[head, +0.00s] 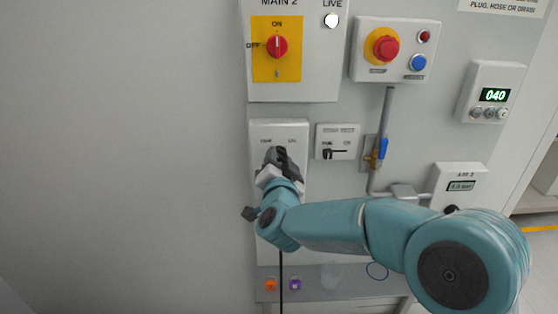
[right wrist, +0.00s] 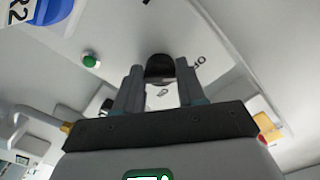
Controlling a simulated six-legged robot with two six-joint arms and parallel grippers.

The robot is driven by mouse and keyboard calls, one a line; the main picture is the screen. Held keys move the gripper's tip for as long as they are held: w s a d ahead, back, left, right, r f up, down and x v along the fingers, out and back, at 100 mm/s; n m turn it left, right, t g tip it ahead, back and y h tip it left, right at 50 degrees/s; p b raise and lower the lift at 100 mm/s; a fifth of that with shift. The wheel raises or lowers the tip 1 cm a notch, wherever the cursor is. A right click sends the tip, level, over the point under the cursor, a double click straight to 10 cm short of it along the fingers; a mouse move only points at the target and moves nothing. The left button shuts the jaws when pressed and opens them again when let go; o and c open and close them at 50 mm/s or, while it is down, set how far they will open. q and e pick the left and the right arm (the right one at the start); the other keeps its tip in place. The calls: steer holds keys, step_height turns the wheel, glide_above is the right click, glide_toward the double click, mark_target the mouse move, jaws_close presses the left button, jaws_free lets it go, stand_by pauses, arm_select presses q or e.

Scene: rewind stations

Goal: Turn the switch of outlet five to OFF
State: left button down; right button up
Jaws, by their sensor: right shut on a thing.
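A light grey switch box (head: 258,130) with small position labels is on the wall panel below the MAIN 2 box. My right gripper (head: 279,156) is at its front and hides most of its switch. In the right wrist view, a black knob (right wrist: 160,66) sits between the two fingertips of my right gripper (right wrist: 160,82), which is shut on it. An OFF label shows beside the knob, to its right in that view. The outlet number cannot be read clearly. My left gripper is not in view.
The MAIN 2 box has a red rotary switch (head: 277,46) on a yellow plate. To the right are a red stop button (head: 386,48), a small lever box (head: 337,142) and a blue-handled valve (head: 382,149). A shelf (head: 330,291) lies below.

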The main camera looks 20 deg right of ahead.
stand_by(0.4)
steer(key=o, duration=1)
steer(key=b+v, duration=0.3)
steer(key=v, duration=1.3)
steer(key=shift+s, duration=0.1)
